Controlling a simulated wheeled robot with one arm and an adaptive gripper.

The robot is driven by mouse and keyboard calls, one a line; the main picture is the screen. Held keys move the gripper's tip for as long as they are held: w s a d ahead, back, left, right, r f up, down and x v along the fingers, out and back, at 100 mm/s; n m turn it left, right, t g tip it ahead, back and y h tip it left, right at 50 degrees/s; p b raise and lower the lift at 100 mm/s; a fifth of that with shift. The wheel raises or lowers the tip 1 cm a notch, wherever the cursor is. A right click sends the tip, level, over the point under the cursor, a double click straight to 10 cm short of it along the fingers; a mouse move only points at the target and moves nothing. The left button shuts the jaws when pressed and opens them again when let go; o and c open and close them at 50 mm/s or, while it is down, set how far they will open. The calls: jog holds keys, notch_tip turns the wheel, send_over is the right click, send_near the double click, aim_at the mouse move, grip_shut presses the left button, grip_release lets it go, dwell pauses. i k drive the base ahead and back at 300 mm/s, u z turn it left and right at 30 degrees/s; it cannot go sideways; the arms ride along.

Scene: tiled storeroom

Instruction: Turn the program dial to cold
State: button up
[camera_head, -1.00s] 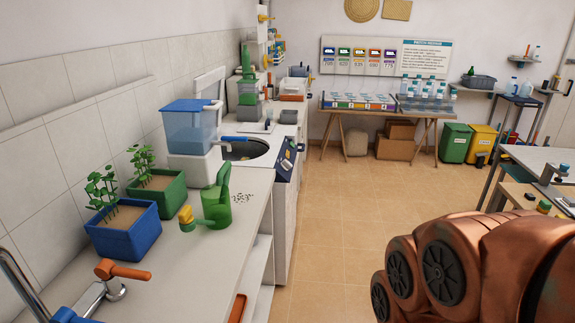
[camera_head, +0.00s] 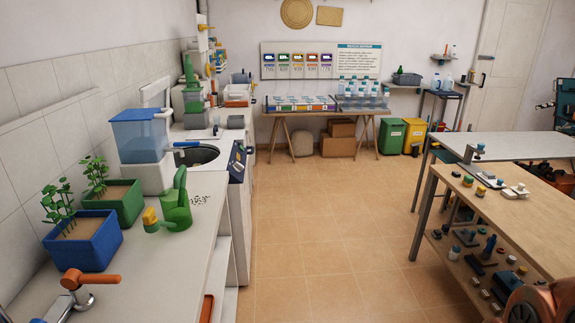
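A white machine (camera_head: 239,205) with a round dark opening (camera_head: 197,154) in its top stands at the far end of the left counter. A dark blue control panel (camera_head: 237,163) slopes on its front right edge. Small light marks show on the panel, but a dial and its setting are too small to make out. My gripper is not in view; only a copper-coloured part of my arm shows at the lower right corner.
The left counter (camera_head: 185,237) holds a watering can (camera_head: 176,208), planters (camera_head: 82,240) and a blue tank (camera_head: 140,136). Tiled floor (camera_head: 315,225) is clear between it and the wooden workbench (camera_head: 500,215) at right. A trestle table (camera_head: 300,113) and bins stand at the back.

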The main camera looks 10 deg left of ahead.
aim_at(236, 167)
jog(key=z, duration=0.1)
jog(key=i, duration=1.1)
jog(key=u, duration=0.45)
jog(key=i, duration=1.55)
jog(key=u, duration=1.55)
jog(key=i, duration=0.75)
jog(key=u, duration=0.65)
